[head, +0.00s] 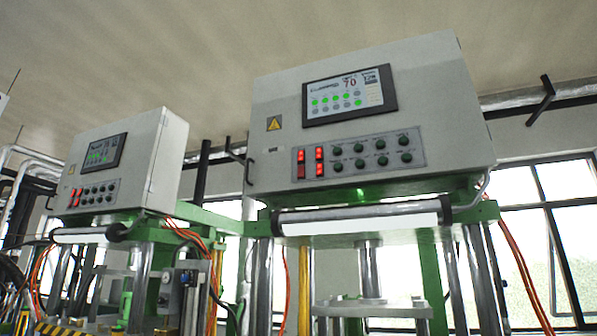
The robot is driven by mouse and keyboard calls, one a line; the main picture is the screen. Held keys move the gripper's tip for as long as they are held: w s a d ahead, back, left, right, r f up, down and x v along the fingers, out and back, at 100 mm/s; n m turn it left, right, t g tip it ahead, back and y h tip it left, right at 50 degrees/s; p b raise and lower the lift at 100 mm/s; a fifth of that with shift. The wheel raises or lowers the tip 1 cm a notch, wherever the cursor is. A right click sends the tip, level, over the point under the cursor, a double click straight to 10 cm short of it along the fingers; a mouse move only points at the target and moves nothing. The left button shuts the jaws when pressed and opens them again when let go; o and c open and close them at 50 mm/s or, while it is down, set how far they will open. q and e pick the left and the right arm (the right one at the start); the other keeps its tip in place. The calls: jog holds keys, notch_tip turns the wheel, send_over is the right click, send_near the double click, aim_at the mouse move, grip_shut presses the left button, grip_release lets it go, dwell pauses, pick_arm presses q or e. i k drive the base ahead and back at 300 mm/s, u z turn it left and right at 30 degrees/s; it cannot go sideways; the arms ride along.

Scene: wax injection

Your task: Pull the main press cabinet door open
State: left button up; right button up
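The main press cabinet (430,100) is a large light-grey box, high up at the centre right. Its front door carries a lit touchscreen (349,96), a yellow warning sign (274,123) and a panel of red displays and dark round buttons (359,156). The door looks shut. A dark handle (249,172) shows at the cabinet's lower left edge. Neither of my grippers is in view.
A second, similar grey cabinet (145,150) stands to the left. Orange cables (522,270) hang at the right, before windows (567,185).

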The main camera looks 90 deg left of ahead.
aim_at(420, 88)
jog(key=u, duration=2.15)
